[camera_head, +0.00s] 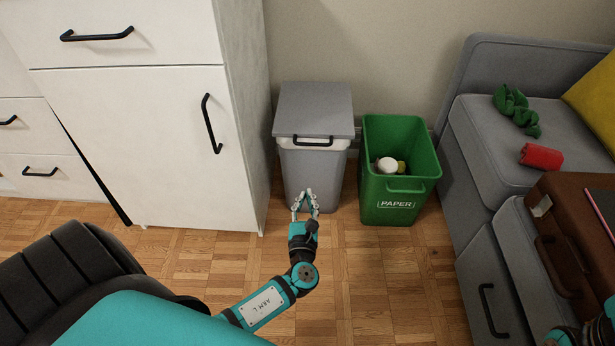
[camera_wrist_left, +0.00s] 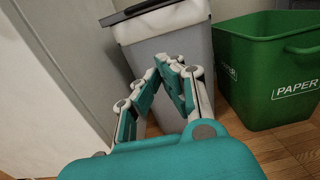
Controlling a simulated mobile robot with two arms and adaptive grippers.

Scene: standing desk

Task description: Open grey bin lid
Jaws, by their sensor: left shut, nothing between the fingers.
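The grey bin (camera_head: 309,172) stands on the floor between the white cabinet and the green bin. Its flat grey lid (camera_head: 314,108) is down, with a dark handle (camera_head: 312,142) on its front edge and a white band under it. My left gripper (camera_head: 306,193) is shut and empty in front of the bin, lower than the lid handle. In the left wrist view the gripper fingers (camera_wrist_left: 163,68) meet in front of the bin's grey body (camera_wrist_left: 185,50). The lid (camera_wrist_left: 140,10) is partly cut off at the top there. Whether the fingers touch the bin is unclear.
A green paper bin (camera_head: 400,210) with a few items inside stands close on the right. The white cabinet (camera_head: 150,140) is close on the left. A grey sofa (camera_head: 480,150) and a brown suitcase (camera_head: 560,215) are further right. Wooden floor in front is clear.

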